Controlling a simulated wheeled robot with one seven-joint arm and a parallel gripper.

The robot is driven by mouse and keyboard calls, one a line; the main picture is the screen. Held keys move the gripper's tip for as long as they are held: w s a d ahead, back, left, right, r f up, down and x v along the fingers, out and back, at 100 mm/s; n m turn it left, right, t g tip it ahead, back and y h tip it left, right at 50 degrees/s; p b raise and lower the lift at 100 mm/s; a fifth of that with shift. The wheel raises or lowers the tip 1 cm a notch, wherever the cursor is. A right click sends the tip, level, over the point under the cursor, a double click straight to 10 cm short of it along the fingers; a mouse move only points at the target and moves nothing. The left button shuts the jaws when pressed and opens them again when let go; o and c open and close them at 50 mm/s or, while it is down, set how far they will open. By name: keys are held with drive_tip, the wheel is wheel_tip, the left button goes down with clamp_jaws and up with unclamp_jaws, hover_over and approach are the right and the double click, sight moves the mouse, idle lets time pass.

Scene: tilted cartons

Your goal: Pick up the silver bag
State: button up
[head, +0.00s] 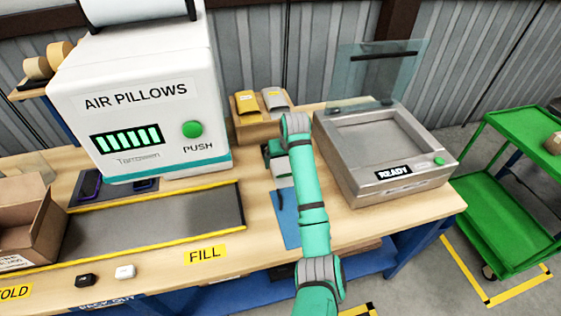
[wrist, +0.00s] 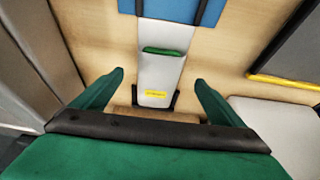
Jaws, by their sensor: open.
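The silver bag (head: 275,99) lies tilted in a small brown carton at the back of the bench in the head view, with a yellow label on it. A yellow bag (head: 246,103) lies beside it on the left. My gripper (wrist: 160,78) is open and empty; its two green fingers stand apart in the wrist view. Between and beyond them lies a pale grey device (wrist: 160,70) with a green bar and yellow label. I cannot make out the silver bag in the wrist view. In the head view my arm reaches to just in front of the carton and partly hides the gripper.
A tall white air-pillow machine (head: 145,95) stands left of the carton (head: 256,130). A grey sealing machine (head: 385,150) with a raised clear lid stands right. A blue mat (head: 287,222) lies in front. A grey conveyor (head: 150,225) runs along the left.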

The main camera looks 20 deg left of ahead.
sight(283, 166)
drive_tip(key=shift+x, duration=2.65)
drive_tip(key=shift+c, duration=0.7)
drive_tip(key=c, duration=1)
